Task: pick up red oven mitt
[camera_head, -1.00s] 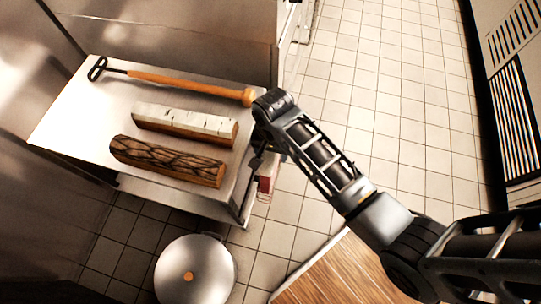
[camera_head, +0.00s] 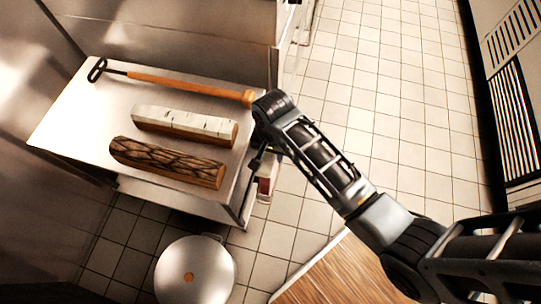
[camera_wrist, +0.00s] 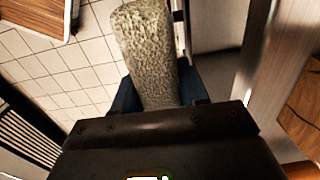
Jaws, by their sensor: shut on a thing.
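A small red and white thing (camera_head: 265,187) shows in the head view beside the right edge of the steel table, below the end of my arm. Most of it is hidden, and I cannot tell its shape. My gripper (camera_wrist: 157,92) points downward past that table edge and is mostly hidden by my arm in the head view. In the wrist view its blue fingers are shut on a long, pale, speckled thing (camera_wrist: 150,50) that sticks out beyond them. No red shows on this thing, so I cannot tell whether it is the red oven mitt.
The steel table (camera_head: 85,115) carries a wooden-handled tool (camera_head: 185,86), a pale birch log (camera_head: 185,124) and a dark-barked log (camera_head: 165,163). A round steel lid or bin (camera_head: 195,265) stands below. A wooden top (camera_head: 345,275) is at the bottom. Tiled floor (camera_head: 400,100) is clear.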

